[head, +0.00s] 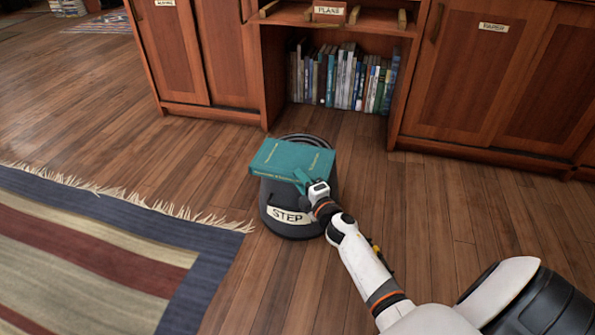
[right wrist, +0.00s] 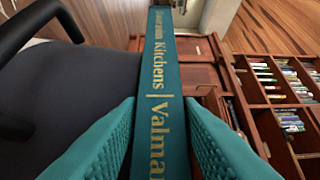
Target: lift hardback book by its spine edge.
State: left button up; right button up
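The hardback book (head: 293,160) is teal with gold lettering. It lies over the top of a dark round step stool (head: 290,222) labelled "STEP", its lettered spine toward me. I cannot tell whether it rests fully on the stool. My right gripper (head: 304,180) is at the book's near spine edge. In the right wrist view the spine (right wrist: 165,75), reading "Kitchens | Valma…", runs between the two teal textured fingers of my right gripper (right wrist: 160,145). Both fingers appear to press against the book's covers. My left gripper is not in view.
Wooden cabinets (head: 480,75) and a low shelf of upright books (head: 340,78) stand behind the stool. A striped fringed rug (head: 90,260) lies at the left. The wooden floor (head: 480,225) is clear to the right of the stool.

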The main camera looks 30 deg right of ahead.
grip_shut()
jog(key=shift+w+r, duration=0.1)
jog(key=shift+r, duration=0.05)
